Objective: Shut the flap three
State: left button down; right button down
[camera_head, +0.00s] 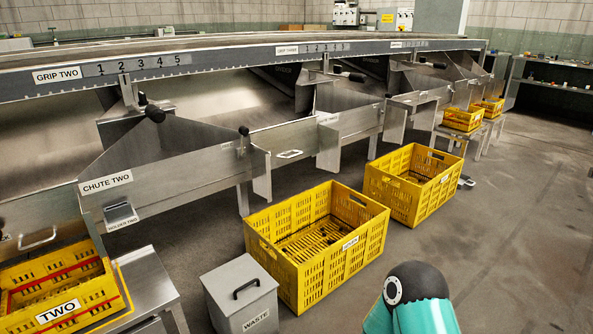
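I cannot read a label for flap three. To the right of the chute marked CHUTE TWO (106,182), a steel plate (262,173) stands out at the end of that chute's front wall. Farther right, another steel plate (328,147) stands out at the mouth of the neighbouring chute (350,97). Black-knobbed levers stand by the chutes, one at the near left (154,113) and one farther right (350,75). I cannot tell which plate or lever belongs to flap three. Neither of my grippers is in view; only a teal and black arm part of mine shows at the bottom.
Two yellow crates, one nearer (344,262) and one farther (434,192), stand on the floor before the chutes. A grey WASTE bin (240,303) is beside the nearer crate. A yellow crate marked TWO (98,318) sits at lower left. The floor at right is clear.

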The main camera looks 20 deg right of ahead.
aim_at(287, 143)
jog(key=z, duration=0.1)
jog(key=i, duration=1)
jog(key=u, duration=0.05)
